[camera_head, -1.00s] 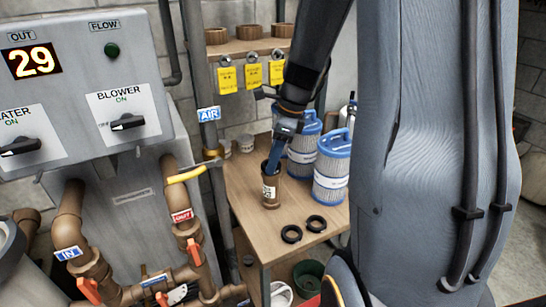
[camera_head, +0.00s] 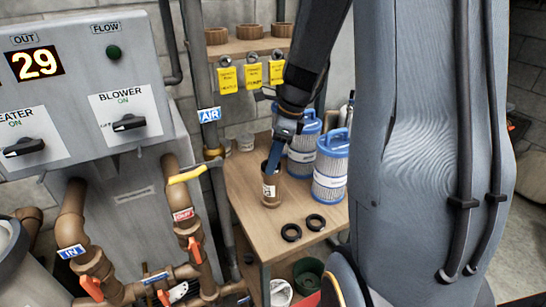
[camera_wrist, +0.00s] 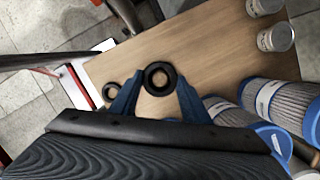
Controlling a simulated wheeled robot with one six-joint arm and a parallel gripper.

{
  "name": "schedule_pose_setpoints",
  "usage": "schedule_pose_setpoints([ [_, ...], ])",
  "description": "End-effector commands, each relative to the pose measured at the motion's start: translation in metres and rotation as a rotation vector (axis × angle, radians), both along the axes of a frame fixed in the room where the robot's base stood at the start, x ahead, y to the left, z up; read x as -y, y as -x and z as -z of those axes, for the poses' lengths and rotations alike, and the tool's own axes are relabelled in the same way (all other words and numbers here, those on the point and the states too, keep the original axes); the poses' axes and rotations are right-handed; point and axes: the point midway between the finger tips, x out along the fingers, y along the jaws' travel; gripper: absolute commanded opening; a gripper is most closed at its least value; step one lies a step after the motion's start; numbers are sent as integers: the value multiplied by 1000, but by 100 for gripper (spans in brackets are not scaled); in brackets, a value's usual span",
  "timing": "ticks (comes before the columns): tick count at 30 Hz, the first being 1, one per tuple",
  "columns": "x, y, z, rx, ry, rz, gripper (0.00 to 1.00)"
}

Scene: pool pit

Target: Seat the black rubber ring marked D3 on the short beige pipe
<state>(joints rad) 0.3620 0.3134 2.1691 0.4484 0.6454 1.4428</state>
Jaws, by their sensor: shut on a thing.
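The short beige pipe (camera_head: 270,193), brownish with a white label, stands upright on the wooden table in the head view. My gripper (camera_head: 269,172) has its blue fingers pointing down at the pipe's top, where a dark rim shows. In the wrist view my gripper (camera_wrist: 158,82) is shut on a black rubber ring (camera_wrist: 160,66), held flat between the fingertips. Its marking is not legible. The pipe is not clearly seen below the ring there. I cannot tell whether the ring is around the pipe's end or just above it.
Two loose black rings (camera_head: 291,232) (camera_head: 315,222) lie on the table (camera_head: 245,190) in front of the pipe. Blue-capped filter cartridges (camera_head: 331,165) stand close to its right. Small cans (camera_wrist: 276,37) stand farther back. Pipework with a yellow-handled valve (camera_head: 188,174) is to the left.

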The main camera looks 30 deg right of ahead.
Motion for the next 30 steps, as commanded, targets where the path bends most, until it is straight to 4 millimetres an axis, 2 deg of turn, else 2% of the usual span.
schedule_pose_setpoints([
  [7, 0, 0, 0, 0, 0, 0, 22],
  [8, 0, 0, 0, 1, 1, 0, 46],
  [11, 0, 0, 0, 1, 1, 0, 62],
  [17, 0, 0, 0, 1, 1, 0, 64],
  [21, 0, 0, 0, 1, 1, 0, 80],
  [30, 0, 0, 0, 1, 1, 0, 80],
])
